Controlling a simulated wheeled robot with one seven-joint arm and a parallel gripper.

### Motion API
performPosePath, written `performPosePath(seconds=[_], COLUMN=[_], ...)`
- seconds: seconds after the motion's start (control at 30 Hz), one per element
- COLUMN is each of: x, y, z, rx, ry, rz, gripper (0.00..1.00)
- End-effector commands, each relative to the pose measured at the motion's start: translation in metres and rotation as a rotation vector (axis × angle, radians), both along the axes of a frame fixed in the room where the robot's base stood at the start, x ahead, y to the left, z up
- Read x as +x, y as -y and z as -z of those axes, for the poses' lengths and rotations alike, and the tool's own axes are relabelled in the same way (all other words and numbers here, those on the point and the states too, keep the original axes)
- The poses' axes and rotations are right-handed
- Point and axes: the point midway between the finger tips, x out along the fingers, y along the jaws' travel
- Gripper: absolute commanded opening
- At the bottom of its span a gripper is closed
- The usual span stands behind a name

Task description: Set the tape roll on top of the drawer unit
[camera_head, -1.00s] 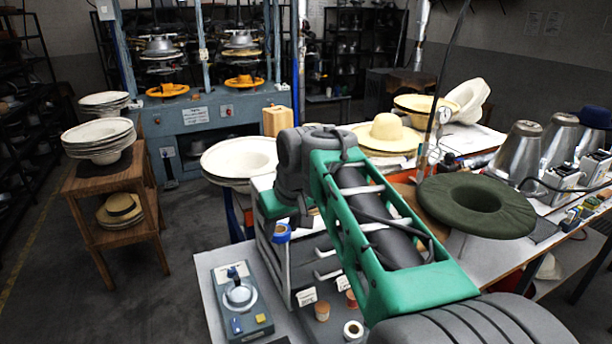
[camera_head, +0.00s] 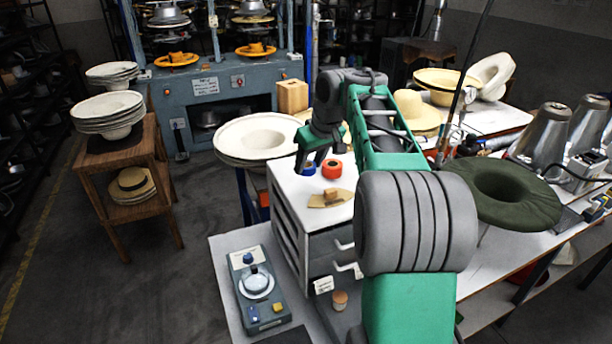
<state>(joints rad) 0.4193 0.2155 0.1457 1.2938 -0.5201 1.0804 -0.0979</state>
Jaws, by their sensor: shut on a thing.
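My gripper (camera_head: 310,163) is shut on a blue tape roll (camera_head: 308,169), only part of which shows beneath the fingers. They are over the back part of the white top of the drawer unit (camera_head: 291,190). I cannot tell whether the roll touches the top. The drawer unit has grey drawers with light handles at the front, and my arm hides its right side.
A red-orange roll (camera_head: 332,169) stands on the unit's top, close to the right of my gripper. A tan flat piece with a small wooden block (camera_head: 331,194) lies nearer the front. A grey control box (camera_head: 257,290) stands at the left.

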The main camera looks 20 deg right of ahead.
Motion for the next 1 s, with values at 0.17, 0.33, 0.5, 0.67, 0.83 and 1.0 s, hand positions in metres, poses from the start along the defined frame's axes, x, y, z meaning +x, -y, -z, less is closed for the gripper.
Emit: performPosePath(seconds=[0.17, 0.33, 0.5, 0.67, 0.83, 1.0], x=[0.017, 0.016, 0.016, 0.016, 0.016, 0.016], y=[-0.005, -0.004, -0.004, -0.004, -0.004, -0.004], z=[0.020, 0.045, 0.049, 0.052, 0.051, 0.051], rx=[0.001, 0.000, 0.000, -0.001, 0.000, 0.000], ry=[-0.002, 0.000, 0.002, 0.001, 0.001, 0.001], rz=[-0.004, -0.003, -0.002, -0.002, -0.002, -0.002], gripper=[0.05, 0.05, 0.05, 0.05, 0.55, 0.65])
